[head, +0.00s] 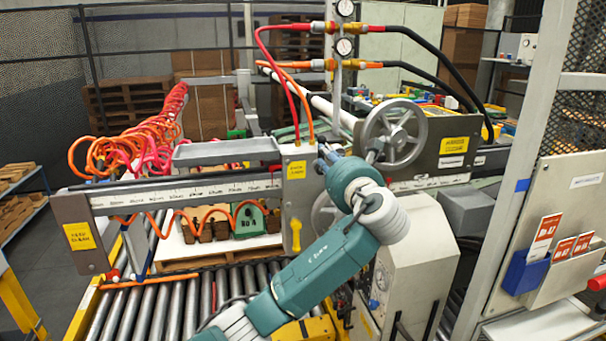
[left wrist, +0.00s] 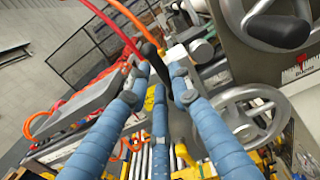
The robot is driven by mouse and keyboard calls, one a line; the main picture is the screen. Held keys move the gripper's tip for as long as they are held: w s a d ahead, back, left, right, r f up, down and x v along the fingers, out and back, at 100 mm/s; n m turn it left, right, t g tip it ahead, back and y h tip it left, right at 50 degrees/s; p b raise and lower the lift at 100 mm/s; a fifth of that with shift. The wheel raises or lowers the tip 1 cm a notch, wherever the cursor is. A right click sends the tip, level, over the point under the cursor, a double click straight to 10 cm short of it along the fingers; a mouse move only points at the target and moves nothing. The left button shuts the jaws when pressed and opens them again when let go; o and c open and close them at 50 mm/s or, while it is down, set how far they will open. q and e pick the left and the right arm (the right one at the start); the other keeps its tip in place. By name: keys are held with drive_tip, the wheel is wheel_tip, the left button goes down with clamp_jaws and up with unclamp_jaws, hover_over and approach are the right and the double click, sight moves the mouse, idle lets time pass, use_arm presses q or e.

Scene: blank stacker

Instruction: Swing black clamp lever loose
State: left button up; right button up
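The black clamp lever (left wrist: 155,62) is a dark rounded bar in the left wrist view, running between my blue fingertips. My left gripper (left wrist: 160,72) has its fingers spread around it with visible gaps; contact cannot be told. In the head view my left gripper (head: 326,157) is at the upper end of the grey clamp carriage (head: 297,195), beside the handwheel. There the lever is mostly hidden by the gripper and wrist. My right gripper is in neither view.
A spoked grey handwheel (head: 394,135) stands close right of my wrist. A yellow handle (head: 296,236) hangs on the carriage. Red and orange hoses (head: 291,90) run above it. A scaled rail (head: 190,193) extends left over the rollers (head: 160,306).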

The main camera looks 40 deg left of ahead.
use_arm(q)
drive_tip(key=shift+s+a+f+n+b, duration=0.55)
drive_tip(key=shift+a+n+b, duration=0.65)
drive_tip(key=shift+n, duration=1.7)
drive_tip(key=shift+s+a+f+n+b, duration=0.4)
drive_tip(key=shift+a+f+n+b, duration=0.35)
drive_tip(key=shift+n+b, duration=1.6)
drive_tip(key=shift+s+a+f+n+b, duration=0.45)
drive_tip(key=shift+a+f+n+b, duration=0.35)
drive_tip(key=shift+n, duration=2.65)
drive_tip(key=shift+r, duration=0.1)
